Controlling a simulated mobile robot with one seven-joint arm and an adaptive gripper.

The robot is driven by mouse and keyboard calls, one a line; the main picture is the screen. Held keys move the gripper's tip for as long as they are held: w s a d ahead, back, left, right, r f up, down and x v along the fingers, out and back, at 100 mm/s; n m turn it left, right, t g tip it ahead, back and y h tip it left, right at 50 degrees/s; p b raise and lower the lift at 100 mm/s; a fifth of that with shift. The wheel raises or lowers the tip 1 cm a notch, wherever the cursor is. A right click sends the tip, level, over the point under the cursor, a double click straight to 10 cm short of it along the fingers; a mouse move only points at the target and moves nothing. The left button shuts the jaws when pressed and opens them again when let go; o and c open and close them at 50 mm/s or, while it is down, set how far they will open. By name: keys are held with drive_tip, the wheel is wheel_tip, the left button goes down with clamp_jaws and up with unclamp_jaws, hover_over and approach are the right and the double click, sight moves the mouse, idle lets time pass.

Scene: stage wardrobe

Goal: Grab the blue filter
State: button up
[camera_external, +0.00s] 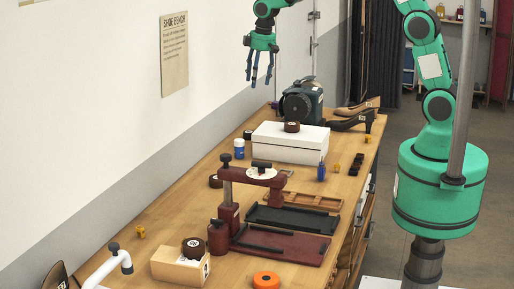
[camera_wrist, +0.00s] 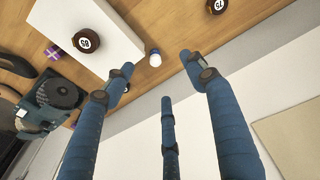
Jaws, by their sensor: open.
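I see no thing that I can surely call a blue filter. Two small blue items stand on the bench: a blue and white bottle (camera_external: 239,148) left of the white box, and a dark blue bottle (camera_external: 321,171) at its right front corner. A white item with a blue top (camera_wrist: 154,58) shows in the wrist view, probably the first bottle. My gripper (camera_external: 259,80) is open and empty, its blue fingers pointing down, high above the far end of the bench near the wall. In the wrist view its three fingers (camera_wrist: 158,78) are spread.
A white box (camera_external: 290,143) with a dark roll (camera_external: 292,127) on top stands mid-bench. Behind it are a dark green motor (camera_external: 301,100) and shoes (camera_external: 355,118). Nearer are a red press (camera_external: 255,174), dark trays (camera_external: 290,219) and an orange roll (camera_external: 266,281). The wall borders the left.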

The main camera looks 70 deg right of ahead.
drive_tip(key=w+d+f+p, duration=0.2)
drive_tip(key=w+d+f, duration=0.2)
drive_tip(key=w+f, duration=0.4)
drive_tip(key=g+p, duration=0.1)
drive_tip(key=g, duration=0.1)
approach(239, 140)
drive_tip(key=shift+s+d+f+n, duration=0.1)
drive_tip(key=shift+d+f+n, duration=0.15)
drive_tip(key=shift+d+n, duration=0.1)
drive_tip(key=shift+f+p, duration=0.3)
drive_tip(key=shift+f, duration=3.95)
drive_tip(key=shift+f, duration=0.1)
drive_tip(key=shift+f+p, duration=0.3)
drive_tip(key=shift+f, duration=2.2)
